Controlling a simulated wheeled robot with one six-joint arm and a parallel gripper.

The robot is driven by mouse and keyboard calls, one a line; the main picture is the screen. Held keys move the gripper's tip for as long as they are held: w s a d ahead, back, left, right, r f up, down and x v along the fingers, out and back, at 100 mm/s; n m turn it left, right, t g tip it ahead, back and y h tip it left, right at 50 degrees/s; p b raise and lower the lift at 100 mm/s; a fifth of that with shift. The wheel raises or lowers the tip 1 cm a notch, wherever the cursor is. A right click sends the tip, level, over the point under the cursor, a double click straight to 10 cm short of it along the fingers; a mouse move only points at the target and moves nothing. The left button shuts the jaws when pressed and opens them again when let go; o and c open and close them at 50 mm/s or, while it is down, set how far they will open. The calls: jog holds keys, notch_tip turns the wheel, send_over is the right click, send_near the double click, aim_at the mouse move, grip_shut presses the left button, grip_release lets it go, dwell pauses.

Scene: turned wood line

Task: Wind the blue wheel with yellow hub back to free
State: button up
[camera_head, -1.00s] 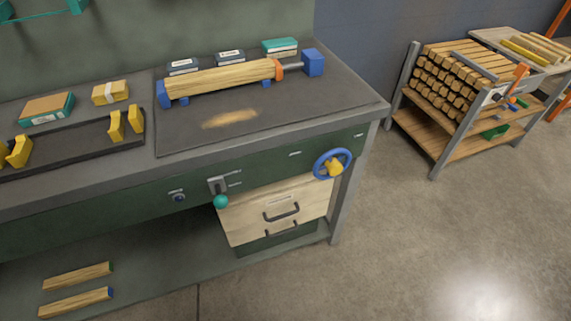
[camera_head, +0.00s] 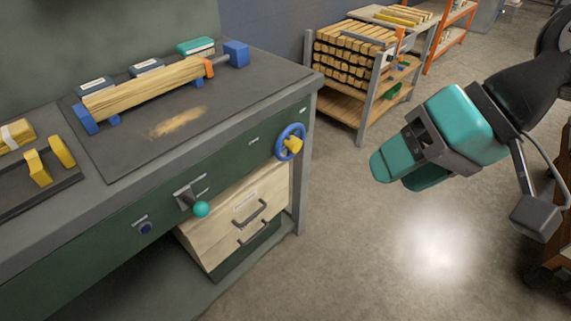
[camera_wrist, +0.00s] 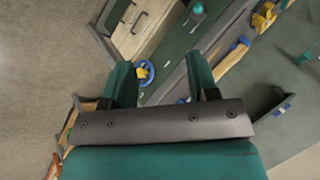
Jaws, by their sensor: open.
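The blue wheel (camera_head: 289,141) with its yellow hub (camera_head: 293,144) is mounted on the green front panel of the workbench, near its right end. In the wrist view the wheel (camera_wrist: 151,74) shows between my fingers, some way beyond them. My gripper (camera_head: 398,173) is open and empty over the floor, to the right of the wheel and apart from it. Its two teal fingers also show in the wrist view (camera_wrist: 160,85). On the bench top a wooden bar (camera_head: 145,89) lies between blue end blocks, with an orange piece at its right end.
A lever with a teal knob (camera_head: 201,209) sticks out of the panel, left of the wheel. Wooden drawers (camera_head: 241,211) with dark handles are below. A rack (camera_head: 362,101) of wood pieces stands behind. The floor (camera_head: 350,260) before the bench is clear.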

jog(key=w+a+f+m+y+b, duration=0.3)
jog(key=w+f+m+b, duration=0.15)
jog(key=f+b, duration=0.4)
jog(key=m+t+y+b, duration=0.4)
jog(key=m+t+b, duration=0.5)
jog(key=m, duration=1.1)
send_near(298, 147)
jog(key=t+p, duration=0.2)
jog(key=x, duration=0.9)
jog(key=shift+s+a+f, duration=0.2)
jog(key=shift+a+f, duration=0.2)
jog(key=shift+a, duration=0.1)
jog(key=c, duration=0.6)
jog(key=shift+c, duration=0.2)
